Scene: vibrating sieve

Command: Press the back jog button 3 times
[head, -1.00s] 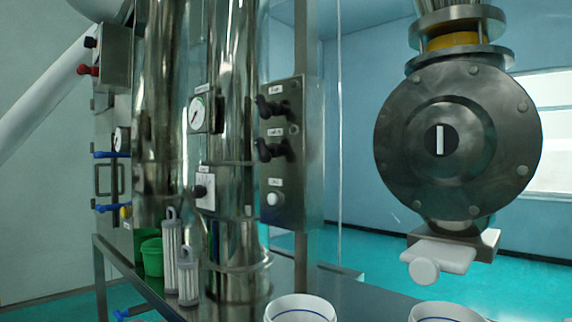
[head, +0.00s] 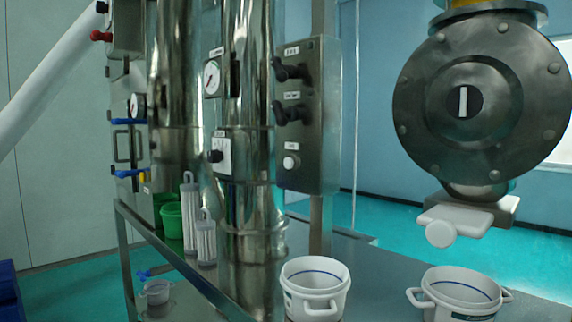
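A grey metal control box (head: 318,130) is mounted on a post behind the steel columns, right of picture centre. On its face are two black rotary switches, an upper one (head: 290,70) and a lower one (head: 290,112). Below them is a round white button (head: 291,162) under a small white label. The label text is too small to read, so I cannot tell whether this is the back jog button. Nothing touches the button. Neither of my grippers is in view.
Steel columns (head: 250,130) with a round gauge (head: 212,77) stand left of the box. A large round metal valve (head: 480,100) hangs at right. Two white buckets (head: 318,285) (head: 462,290) and a green one (head: 172,218) are below. A blue object (head: 8,290) is at lower left.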

